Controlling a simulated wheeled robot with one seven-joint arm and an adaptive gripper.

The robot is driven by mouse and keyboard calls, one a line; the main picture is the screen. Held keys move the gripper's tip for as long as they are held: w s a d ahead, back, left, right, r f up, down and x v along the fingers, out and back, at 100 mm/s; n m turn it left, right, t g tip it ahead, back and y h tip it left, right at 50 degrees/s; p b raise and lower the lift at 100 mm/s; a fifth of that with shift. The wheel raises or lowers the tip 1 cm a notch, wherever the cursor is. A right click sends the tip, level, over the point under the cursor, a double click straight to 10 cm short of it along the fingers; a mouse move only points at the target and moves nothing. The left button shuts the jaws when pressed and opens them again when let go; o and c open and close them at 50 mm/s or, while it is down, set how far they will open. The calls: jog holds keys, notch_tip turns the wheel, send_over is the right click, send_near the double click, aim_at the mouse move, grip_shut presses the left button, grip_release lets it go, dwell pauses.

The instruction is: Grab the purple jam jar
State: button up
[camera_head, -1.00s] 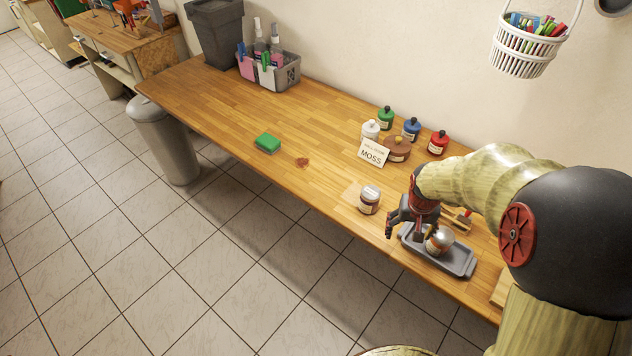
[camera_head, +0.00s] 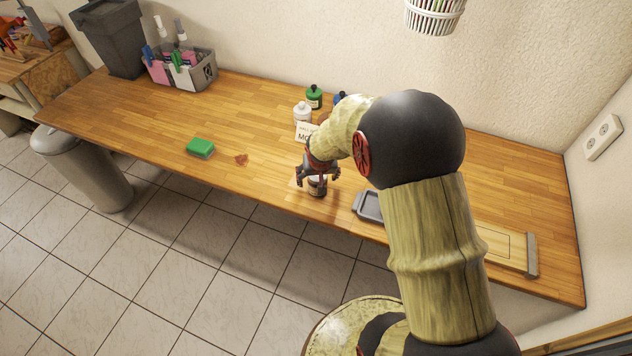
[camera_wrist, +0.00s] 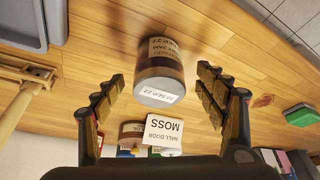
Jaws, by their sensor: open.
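My gripper (camera_wrist: 160,76) is open, with one finger on each side of the jar and a visible gap at both sides. In the head view my gripper (camera_head: 318,178) is over the jar (camera_head: 317,190) and hides most of it. Whether the fingers are level with the jar's body cannot be told.
A "MOSS" card (camera_wrist: 164,131) and a brown round container (camera_wrist: 131,129) stand behind the jar. A grey tray (camera_head: 368,207) lies to its right, partly hidden by my arm. A green sponge (camera_head: 200,147) is to the left. The bench (camera_head: 150,120) between is largely clear.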

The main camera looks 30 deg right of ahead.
jog(key=x, duration=0.4)
jog(key=shift+s, duration=0.1)
jog(key=shift+c, duration=1.3)
jog(key=c, duration=1.4)
